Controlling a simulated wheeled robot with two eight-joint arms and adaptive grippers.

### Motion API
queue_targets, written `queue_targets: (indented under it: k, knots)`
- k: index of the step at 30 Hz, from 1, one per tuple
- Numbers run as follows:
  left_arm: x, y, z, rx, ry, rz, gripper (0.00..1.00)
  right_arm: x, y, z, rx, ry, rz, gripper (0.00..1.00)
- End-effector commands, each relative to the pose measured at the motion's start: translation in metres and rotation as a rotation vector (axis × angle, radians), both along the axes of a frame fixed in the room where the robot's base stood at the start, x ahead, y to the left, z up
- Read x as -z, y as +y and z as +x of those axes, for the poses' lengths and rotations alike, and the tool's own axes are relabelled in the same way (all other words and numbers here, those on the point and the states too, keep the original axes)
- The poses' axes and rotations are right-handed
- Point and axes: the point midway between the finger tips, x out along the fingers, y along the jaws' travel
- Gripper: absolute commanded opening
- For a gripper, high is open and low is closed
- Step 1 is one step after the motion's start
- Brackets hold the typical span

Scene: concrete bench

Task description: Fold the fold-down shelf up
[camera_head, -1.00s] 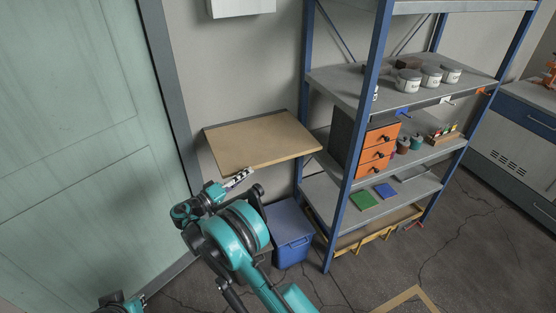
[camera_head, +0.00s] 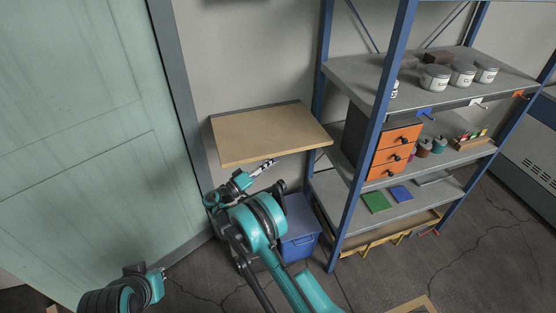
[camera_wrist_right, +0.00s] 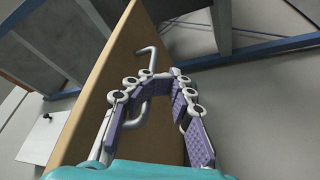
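The fold-down shelf (camera_head: 265,132) is a tan wooden board on the wall, left of the blue-posted rack, sticking out about level in the head view. In the right wrist view its board (camera_wrist_right: 100,75) runs steeply up the left side, with a bent grey metal rod (camera_wrist_right: 152,52) beside it. My right gripper (camera_head: 266,165) is just below the board's front edge.
The rack (camera_head: 352,205) stands close to the right of the shelf, holding white pots (camera_head: 462,73), an orange drawer unit (camera_head: 397,150) and flat boxes. A blue bin (camera_head: 299,228) is on the floor below the shelf. A pale green door (camera_head: 90,130) is on the left.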

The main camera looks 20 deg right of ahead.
Motion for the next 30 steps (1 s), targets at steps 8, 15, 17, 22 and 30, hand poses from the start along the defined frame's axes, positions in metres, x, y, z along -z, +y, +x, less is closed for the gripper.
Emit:
queue_targets:
  k: [8,15,17,22,30]
  knots:
    - [0.008,0.000,0.000,0.000,0.000,0.000,0.00,-0.007,-0.025,0.011,-0.002,0.000,-0.002,0.17]
    - [0.007,0.000,0.000,0.000,0.000,0.000,0.00,-0.008,-0.025,0.010,-0.003,0.000,-0.003,0.17]
    - [0.007,0.000,0.000,0.000,0.000,0.000,0.00,-0.008,-0.025,0.010,-0.002,0.000,-0.002,0.09]
    - [0.007,0.000,0.000,0.000,0.000,0.000,0.00,-0.008,-0.025,0.010,-0.001,-0.001,-0.003,0.00]
    - [0.007,0.000,0.000,0.000,0.000,0.000,0.00,-0.008,-0.025,0.010,-0.001,-0.001,-0.003,0.17]
